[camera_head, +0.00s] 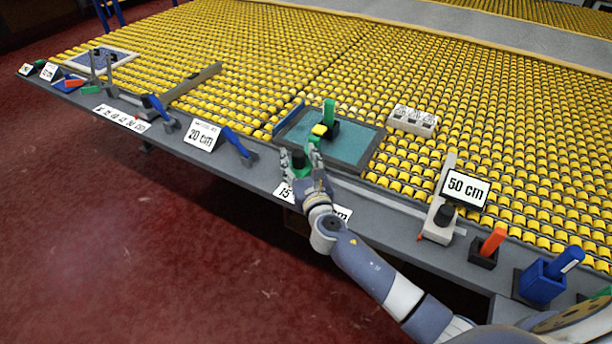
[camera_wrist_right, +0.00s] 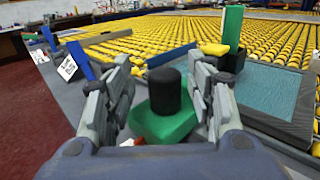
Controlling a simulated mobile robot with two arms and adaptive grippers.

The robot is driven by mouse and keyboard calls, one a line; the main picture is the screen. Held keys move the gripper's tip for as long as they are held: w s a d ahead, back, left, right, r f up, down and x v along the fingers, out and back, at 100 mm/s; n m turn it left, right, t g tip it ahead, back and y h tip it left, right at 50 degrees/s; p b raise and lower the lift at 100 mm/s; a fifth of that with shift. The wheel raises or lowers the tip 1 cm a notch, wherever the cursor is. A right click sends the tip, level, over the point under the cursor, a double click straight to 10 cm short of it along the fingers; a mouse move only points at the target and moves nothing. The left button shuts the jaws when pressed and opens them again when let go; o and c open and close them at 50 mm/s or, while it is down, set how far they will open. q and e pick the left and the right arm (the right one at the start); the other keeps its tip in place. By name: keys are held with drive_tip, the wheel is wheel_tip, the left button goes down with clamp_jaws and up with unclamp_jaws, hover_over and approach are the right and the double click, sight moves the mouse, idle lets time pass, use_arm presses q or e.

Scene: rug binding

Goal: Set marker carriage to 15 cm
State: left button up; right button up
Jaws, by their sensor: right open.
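The marker carriage appears to be a green block with a black knob (camera_wrist_right: 166,92), lying at the table's front edge; it also shows in the head view (camera_head: 299,160). My right gripper (camera_head: 301,153) is open around the knob. In the right wrist view its two fingers (camera_wrist_right: 160,100) stand on either side of the knob, with a visible gap on each side. A white card starting "15" (camera_head: 283,192) is partly hidden behind my right arm. My left gripper is not in view.
A teal mat in a dark tray (camera_head: 353,146) holds a green upright block (camera_head: 329,109) just behind the gripper. A "20 cm" card (camera_head: 201,135) and blue clamp (camera_head: 238,144) stand left. A "50 cm" sign (camera_head: 466,188) stands right. Yellow rollers (camera_head: 400,70) fill the back.

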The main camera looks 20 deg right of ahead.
drive_tip(key=s, duration=0.9)
drive_tip(key=shift+s+a, duration=0.25)
drive_tip(key=shift+a, duration=0.15)
